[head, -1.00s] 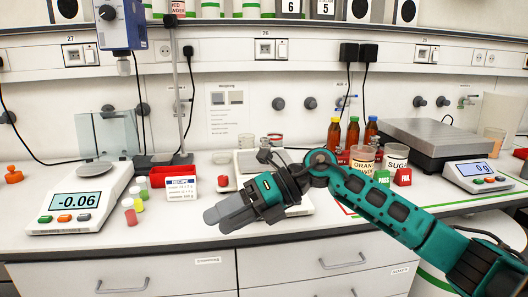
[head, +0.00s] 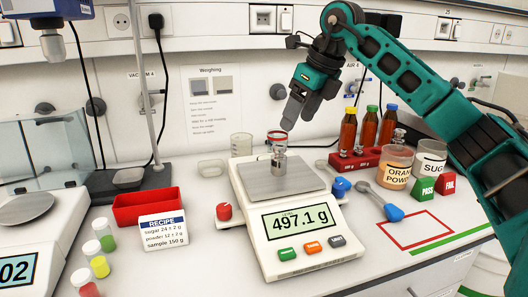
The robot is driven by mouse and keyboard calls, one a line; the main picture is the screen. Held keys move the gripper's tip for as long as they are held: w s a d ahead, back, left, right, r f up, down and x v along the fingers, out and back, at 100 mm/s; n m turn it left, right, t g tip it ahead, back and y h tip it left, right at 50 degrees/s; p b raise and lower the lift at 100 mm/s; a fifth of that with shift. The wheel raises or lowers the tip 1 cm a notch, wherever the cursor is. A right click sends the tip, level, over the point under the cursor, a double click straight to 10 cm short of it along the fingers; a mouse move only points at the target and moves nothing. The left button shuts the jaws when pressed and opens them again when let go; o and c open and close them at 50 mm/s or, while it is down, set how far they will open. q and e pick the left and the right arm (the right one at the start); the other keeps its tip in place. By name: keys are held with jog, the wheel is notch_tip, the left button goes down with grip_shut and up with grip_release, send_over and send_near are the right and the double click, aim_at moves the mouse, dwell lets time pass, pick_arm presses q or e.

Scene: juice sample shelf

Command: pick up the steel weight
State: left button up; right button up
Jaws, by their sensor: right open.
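A small shiny steel weight (head: 279,164) stands upright on the far part of the pan of the middle balance (head: 272,181). The balance display reads 497.1 g. My right gripper (head: 297,112) is open and empty. My left gripper is not in view.
Bottles in a red rack (head: 354,163), an orange powder jar (head: 396,166) and a sugar jar (head: 430,160) stand to the right. A red tray (head: 146,205) and small vials stand left. A clear beaker (head: 241,145) stands behind the balance.

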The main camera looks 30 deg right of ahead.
aim_at(281, 152)
jog(key=x, duration=0.7)
jog(key=shift+b, duration=0.35)
jog(key=x, duration=0.5)
jog(key=shift+w+a+f, duration=0.1)
jog(key=shift+a+f, duration=0.1)
jog(key=shift+f, duration=0.15)
jog(key=shift+r, duration=0.15)
grip_shut()
